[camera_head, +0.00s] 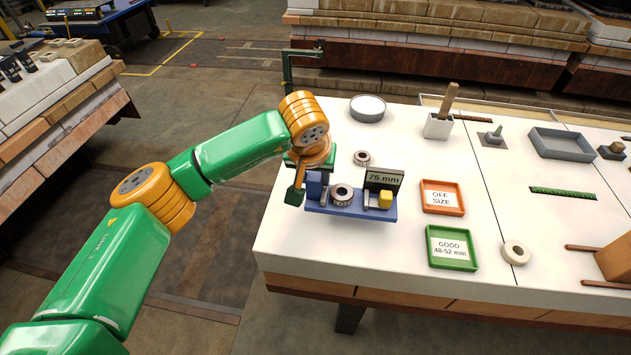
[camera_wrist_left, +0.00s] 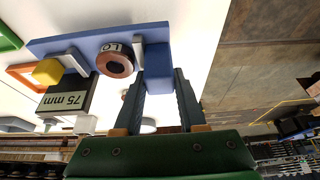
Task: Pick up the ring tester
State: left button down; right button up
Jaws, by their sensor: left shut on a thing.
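The ring tester has a blue base (camera_head: 350,211), a dark display reading 75 mm (camera_head: 383,180), a yellow block (camera_head: 385,200) and a ring (camera_head: 342,194) between upright parts. In the left wrist view the same base (camera_wrist_left: 75,42), display (camera_wrist_left: 66,98) and a copper-coloured ring (camera_wrist_left: 115,60) show. My left gripper (camera_head: 304,186) is at the tester's left end. In the left wrist view its two fingers (camera_wrist_left: 159,82) are shut on the blue end block. I cannot tell whether the base touches the table. My right gripper is in neither view.
The white table (camera_head: 325,247) holds an orange OFF SIZE tray (camera_head: 442,211), a green GOOD tray (camera_head: 453,262) and loose rings (camera_head: 515,252), (camera_head: 362,158). A round grey dish (camera_head: 367,115) stands behind. The table's front left is clear.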

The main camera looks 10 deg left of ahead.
pick_arm(q)
jog(key=s+r, duration=0.2)
jog(key=r, duration=0.1)
jog(key=shift+s+d+r+b, duration=0.1)
jog(key=shift+s+d+b, duration=0.1)
jog(key=shift+s+b, duration=0.1)
jog(key=s+d+r+b, duration=0.1)
jog(key=s+r, duration=0.3)
jog(key=s, duration=0.5)
jog(key=shift+s+d+r+b, duration=0.2)
jog(key=shift+s+r+b, duration=0.2)
jog(key=shift+b, duration=0.1)
jog(key=shift+w+a+f+b, duration=0.25)
jog(key=shift+w+f+b, duration=0.45)
jog(key=shift+w+f, duration=0.9)
jog(key=shift+w+a+f+b, duration=0.2)
jog(key=shift+w+f+b, duration=0.45)
jog(key=shift+w+f, duration=0.95)
jog(key=shift+w+a+f+b, duration=0.25)
jog(key=shift+w+f+b, duration=0.45)
jog(key=shift+w+f, duration=0.9)
jog(key=shift+w+a+f, duration=0.15)
jog(key=shift+w+f, duration=0.6)
jog(key=shift+w, duration=0.35)
jog(key=shift+w+a+f, duration=0.15)
jog(key=shift+w+f, duration=0.6)
jog(key=shift+w, duration=0.3)
